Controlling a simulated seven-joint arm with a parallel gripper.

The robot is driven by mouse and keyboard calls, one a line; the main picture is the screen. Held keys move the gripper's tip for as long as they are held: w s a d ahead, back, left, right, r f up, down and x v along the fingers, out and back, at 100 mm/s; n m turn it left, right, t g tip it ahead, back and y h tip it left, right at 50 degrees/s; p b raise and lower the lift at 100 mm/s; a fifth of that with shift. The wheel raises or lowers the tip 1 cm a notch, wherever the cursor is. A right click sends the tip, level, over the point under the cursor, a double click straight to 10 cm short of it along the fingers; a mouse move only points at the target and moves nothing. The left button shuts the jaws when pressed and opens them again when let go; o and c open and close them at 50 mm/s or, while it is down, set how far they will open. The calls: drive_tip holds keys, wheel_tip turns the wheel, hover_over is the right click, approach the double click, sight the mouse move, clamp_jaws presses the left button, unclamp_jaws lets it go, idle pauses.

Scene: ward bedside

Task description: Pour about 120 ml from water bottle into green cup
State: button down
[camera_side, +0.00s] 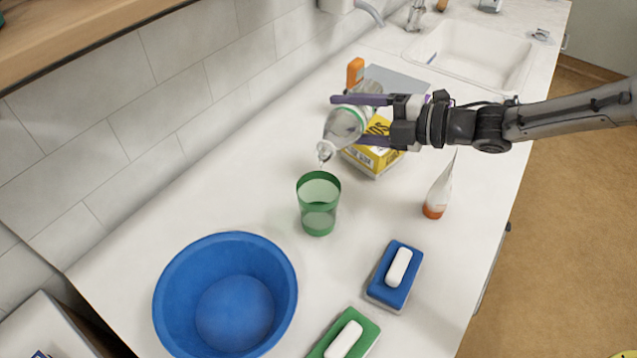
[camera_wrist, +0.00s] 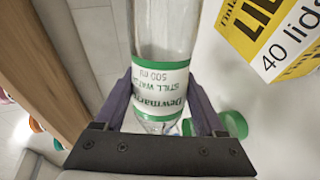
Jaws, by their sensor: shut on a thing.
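My gripper (camera_side: 362,118) is shut on the clear water bottle (camera_side: 343,128), around its body. The bottle is tilted, with its neck pointing down and to the left. Its mouth is above the green cup (camera_side: 319,222) and apart from it, near the rim. A thin clear streak shows just below the mouth. The cup is see-through and stands upright on the counter; a paler band shows low inside it, but the exact level is unclear. In the wrist view the bottle (camera_wrist: 165,45) is between the fingers (camera_wrist: 160,112), its green and white label upside down.
A yellow box (camera_side: 373,160) stands behind the bottle. A blue basin (camera_side: 170,290) is at the front left. Blue (camera_side: 385,287) and green (camera_side: 368,333) sponges with white bars, and a white bottle with orange base (camera_side: 440,190), are at right. A sink (camera_side: 455,50) is at the back.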

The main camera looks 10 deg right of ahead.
drive_tip(key=shift+w+r, duration=0.1)
drive_tip(key=shift+w+d+n, duration=0.15)
drive_tip(key=shift+w+n, duration=0.05)
drive_tip(key=shift+n, duration=0.1)
drive_tip(key=shift+w+d, duration=0.2)
drive_tip(key=shift+w, duration=0.1)
idle(0.4)
drive_tip(key=shift+n+t, duration=0.3)
drive_tip(key=shift+n, duration=0.2)
idle(1.8)
drive_tip(key=shift+w+d+f+m+g, duration=0.15)
drive_tip(key=shift+m+g, duration=0.25)
drive_tip(key=shift+m, duration=0.8)
drive_tip(key=shift+w+d+f+m+y, duration=0.1)
drive_tip(key=shift+w+d+m+y, duration=0.15)
drive_tip(key=shift+m, duration=0.35)
drive_tip(key=shift+s+a+r+g, duration=0.1)
drive_tip(key=shift+s+r+g, duration=0.1)
drive_tip(key=shift+g, duration=0.1)
drive_tip(key=shift+r+m, duration=0.1)
drive_tip(key=shift+m, duration=0.2)
